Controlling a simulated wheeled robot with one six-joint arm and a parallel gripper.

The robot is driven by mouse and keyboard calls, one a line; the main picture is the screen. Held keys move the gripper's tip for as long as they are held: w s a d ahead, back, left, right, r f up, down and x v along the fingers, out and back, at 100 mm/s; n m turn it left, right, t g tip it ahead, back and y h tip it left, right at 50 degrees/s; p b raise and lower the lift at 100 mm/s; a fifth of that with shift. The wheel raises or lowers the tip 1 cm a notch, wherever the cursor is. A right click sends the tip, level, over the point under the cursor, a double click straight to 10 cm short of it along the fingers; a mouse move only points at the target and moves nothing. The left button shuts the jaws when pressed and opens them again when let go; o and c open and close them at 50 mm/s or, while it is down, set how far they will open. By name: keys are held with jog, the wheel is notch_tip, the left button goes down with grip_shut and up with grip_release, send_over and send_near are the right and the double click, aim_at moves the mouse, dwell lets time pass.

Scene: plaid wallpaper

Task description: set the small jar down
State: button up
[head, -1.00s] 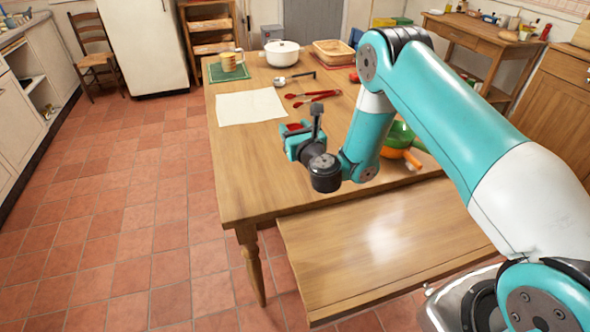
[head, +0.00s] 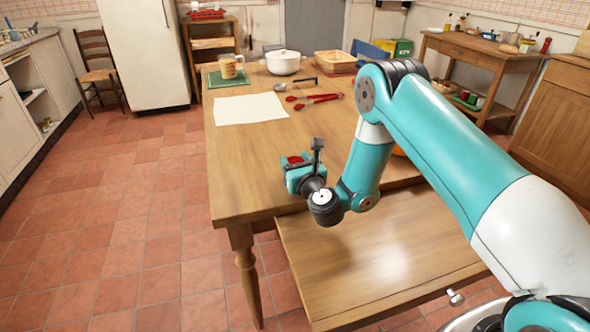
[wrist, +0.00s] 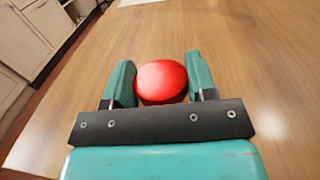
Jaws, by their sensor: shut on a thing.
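The small jar (wrist: 161,82) shows a round red top between the two teal fingers of my gripper (wrist: 160,85) in the wrist view. The gripper is shut on it. In the head view my gripper (head: 293,162) is over the near left part of the wooden table (head: 240,170), and a bit of the jar's red top shows there. The jar's lower body is hidden, so I cannot tell whether it touches the table.
A white cloth (head: 250,108) lies farther back on the table. Bare tabletop surrounds my gripper.

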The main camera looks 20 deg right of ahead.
jog(key=shift+r, duration=0.15)
jog(key=o, duration=0.6)
jog(key=shift+f, duration=0.25)
jog(key=o, duration=0.4)
jog(key=shift+r, duration=0.2)
